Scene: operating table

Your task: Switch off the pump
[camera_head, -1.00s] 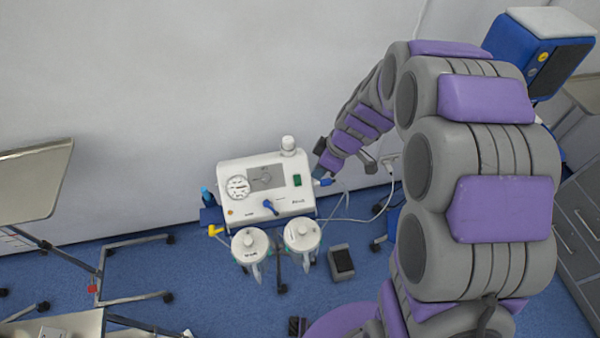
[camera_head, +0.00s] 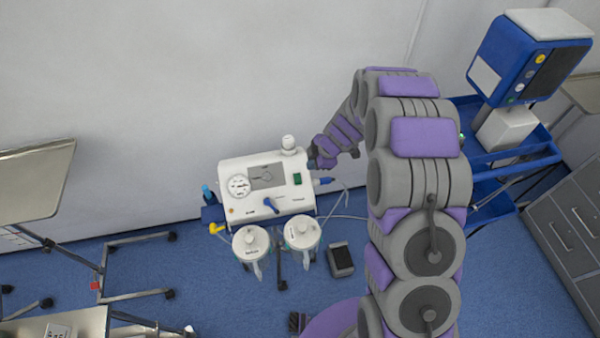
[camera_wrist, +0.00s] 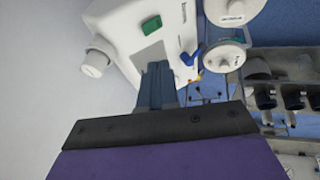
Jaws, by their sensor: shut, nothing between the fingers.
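The pump (camera_head: 265,188) is a white box on a stand, with a round gauge, a grey panel, a blue knob (camera_head: 270,205) and a green switch (camera_head: 297,179) on its front. Two white-lidded canisters (camera_head: 250,242) hang below it. In the wrist view the pump (camera_wrist: 120,27) fills the top, with the green switch (camera_wrist: 152,25) on its face and the blue knob (camera_wrist: 192,54) to the right. My gripper (camera_wrist: 157,68) is shut and empty, its fingertips pointing toward the pump's front below the switch in that view. In the head view my gripper (camera_head: 312,163) is at the pump's right edge.
A blue cart (camera_head: 515,155) carrying a blue and white device (camera_head: 528,55) stands at the right, beside grey drawers (camera_head: 575,225). A foot pedal (camera_head: 341,260) lies on the floor. A metal table (camera_head: 35,180) is at the left. The wall (camera_head: 220,70) is close behind the pump.

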